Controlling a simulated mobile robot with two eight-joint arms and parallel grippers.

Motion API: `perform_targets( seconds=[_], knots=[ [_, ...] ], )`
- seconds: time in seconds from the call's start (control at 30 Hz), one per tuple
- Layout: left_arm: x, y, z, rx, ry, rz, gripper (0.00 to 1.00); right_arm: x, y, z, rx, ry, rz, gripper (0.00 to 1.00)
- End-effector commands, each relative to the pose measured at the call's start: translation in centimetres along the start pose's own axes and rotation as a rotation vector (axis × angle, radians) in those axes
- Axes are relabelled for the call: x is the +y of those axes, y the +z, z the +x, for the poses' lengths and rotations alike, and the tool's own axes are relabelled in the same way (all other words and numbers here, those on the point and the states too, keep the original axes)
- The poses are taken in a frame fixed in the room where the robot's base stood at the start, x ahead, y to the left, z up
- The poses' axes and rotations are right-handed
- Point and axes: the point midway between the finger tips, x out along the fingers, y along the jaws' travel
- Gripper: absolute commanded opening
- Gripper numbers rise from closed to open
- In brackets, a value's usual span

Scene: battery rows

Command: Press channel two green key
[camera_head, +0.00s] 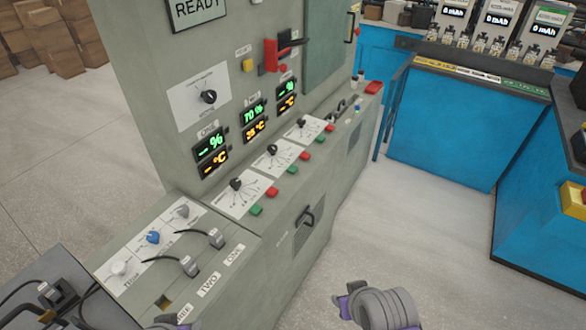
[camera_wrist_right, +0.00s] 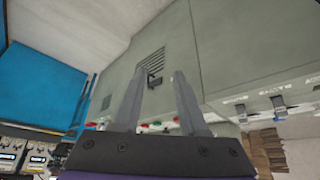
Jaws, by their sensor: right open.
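The channel two green key (camera_head: 292,169) sits on the sloped ledge of the grey cabinet, beside a red key (camera_head: 305,156) and below the middle dial (camera_head: 272,150). Its display (camera_head: 253,112) reads 70 %. Similar green keys lie on either side: a nearer one (camera_head: 256,210) and a farther one (camera_head: 319,142). My right gripper (camera_wrist_right: 158,76) is open and empty in the wrist view, with small keys blurred beyond its fingers. In the head view my right wrist (camera_head: 378,305) is low, apart from the cabinet. Only a sliver of my left gripper (camera_head: 180,314) shows at the bottom edge.
A cabinet door handle (camera_head: 307,216) juts out below the ledge. Cables with plugs (camera_head: 190,266) lie on the nearer panel. A red lever (camera_head: 271,54) sticks out above. Blue benches (camera_head: 440,130) stand at right; the floor between is clear.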

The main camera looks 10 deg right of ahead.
Motion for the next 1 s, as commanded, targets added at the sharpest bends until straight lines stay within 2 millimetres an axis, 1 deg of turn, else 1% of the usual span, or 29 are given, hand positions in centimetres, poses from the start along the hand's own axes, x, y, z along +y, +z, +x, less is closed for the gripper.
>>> perform_targets(
  seconds=[0.03, 0.17, 0.2, 1.0],
  knots=[
    [0.00, 0.00, 0.00, 0.000, 0.000, 0.000, 0.50, 0.00, 0.00, 0.00, 0.000, 0.000, 0.000, 0.31],
    [0.00, 0.00, 0.00, 0.000, 0.000, 0.000, 0.50, 0.00, 0.00, 0.00, 0.000, 0.000, 0.000, 0.08],
    [0.00, 0.00, 0.00, 0.000, 0.000, 0.000, 0.50, 0.00, 0.00, 0.00, 0.000, 0.000, 0.000, 0.01],
    [0.00, 0.00, 0.00, 0.000, 0.000, 0.000, 0.50, 0.00, 0.00, 0.00, 0.000, 0.000, 0.000, 0.00]
  ],
)
